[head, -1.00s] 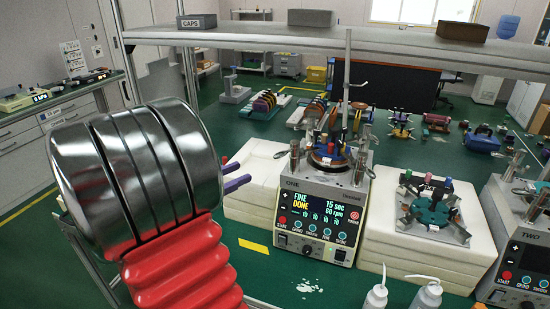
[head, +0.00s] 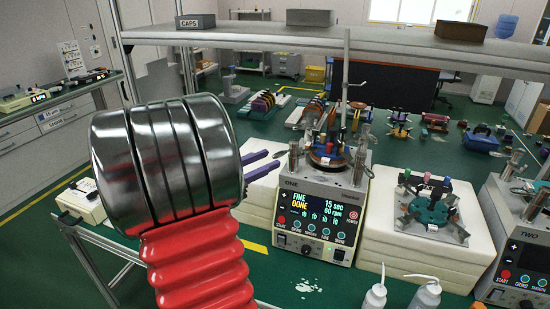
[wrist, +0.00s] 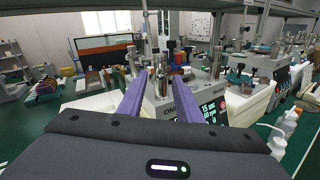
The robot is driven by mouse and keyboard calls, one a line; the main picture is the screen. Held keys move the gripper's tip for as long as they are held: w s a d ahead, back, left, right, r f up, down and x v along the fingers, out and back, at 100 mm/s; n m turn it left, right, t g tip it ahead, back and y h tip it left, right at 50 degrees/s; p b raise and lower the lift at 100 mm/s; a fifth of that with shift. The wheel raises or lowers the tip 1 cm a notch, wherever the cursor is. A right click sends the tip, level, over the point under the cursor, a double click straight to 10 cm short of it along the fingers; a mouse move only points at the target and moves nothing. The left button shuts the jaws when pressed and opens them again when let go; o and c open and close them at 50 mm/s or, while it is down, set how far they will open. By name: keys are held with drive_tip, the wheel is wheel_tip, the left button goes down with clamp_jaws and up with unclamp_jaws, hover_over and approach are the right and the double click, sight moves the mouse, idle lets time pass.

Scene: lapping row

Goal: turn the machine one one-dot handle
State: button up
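Machine one (head: 322,208), a pale box marked ONE, stands on the bench in the head view. Its screen (head: 320,206) reads FINE DONE, 15 sec, 60 rpm. On top are a round plate (head: 330,160), blue, yellow and red handles (head: 325,148) and silver posts, such as the left one (head: 294,160). I cannot make out dots on the handles. My gripper (head: 273,158) is left of the machine's top, apart from it, with purple fingers pointing at it. In the wrist view my gripper (wrist: 157,83) is open and empty, with the machine's top seen beyond and between the fingers.
A thin upright rod (head: 346,75) rises behind machine one to the overhead shelf (head: 390,43). White blocks (head: 420,235) with a teal fixture (head: 432,212) stand to its right, then machine two (head: 522,250). White bottles (head: 428,296) stand at the front right.

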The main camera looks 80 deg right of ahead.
sight(273, 158)
drive_tip(key=shift+x, duration=1.95)
drive_tip(key=shift+c, duration=0.5)
clamp_jaws()
drive_tip(key=shift+a, duration=0.1)
